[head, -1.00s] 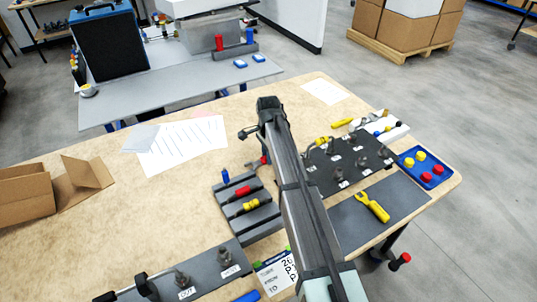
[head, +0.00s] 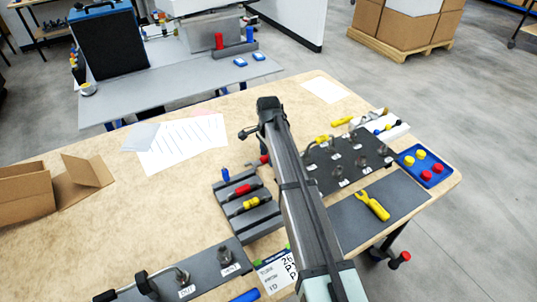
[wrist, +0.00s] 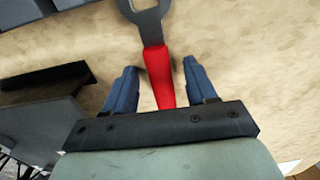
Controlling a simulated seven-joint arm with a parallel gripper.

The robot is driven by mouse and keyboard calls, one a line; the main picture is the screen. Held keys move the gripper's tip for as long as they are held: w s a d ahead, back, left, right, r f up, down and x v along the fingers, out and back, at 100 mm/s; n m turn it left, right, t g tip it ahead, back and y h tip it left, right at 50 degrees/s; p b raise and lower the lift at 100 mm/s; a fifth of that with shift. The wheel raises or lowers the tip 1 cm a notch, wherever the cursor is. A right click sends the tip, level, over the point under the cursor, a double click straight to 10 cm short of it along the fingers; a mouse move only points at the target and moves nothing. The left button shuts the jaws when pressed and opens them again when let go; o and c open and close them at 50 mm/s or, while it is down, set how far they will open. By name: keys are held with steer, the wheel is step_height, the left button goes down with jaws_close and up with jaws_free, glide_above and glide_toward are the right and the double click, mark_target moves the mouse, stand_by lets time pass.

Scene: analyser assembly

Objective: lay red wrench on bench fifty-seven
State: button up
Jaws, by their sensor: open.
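The red wrench (wrist: 159,76) lies on the tan tabletop in the wrist view, its grey ring head toward the top edge. My gripper (wrist: 160,66) is open, with one blue finger on each side of the red handle and a gap on both sides. In the head view only a small grey and red part of the wrench (head: 264,159) shows beside my arm, which hides the rest and my fingertips. The wooden bench (head: 110,210) fills the foreground. I can read no number fifty-seven on any bench.
A grey rack (head: 262,222) holds red and yellow-handled tools. A yellow wrench (head: 372,205) lies on a grey mat to the right. A dark fixture board (head: 350,165), blue tray (head: 425,167) and cardboard box (head: 25,195) also stand here. A second grey bench (head: 175,88) stands behind.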

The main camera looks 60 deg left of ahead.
steer(key=shift+r, duration=0.15)
step_height(320, 180, up, 14)
steer(key=shift+f, duration=0.2)
stand_by(0.4)
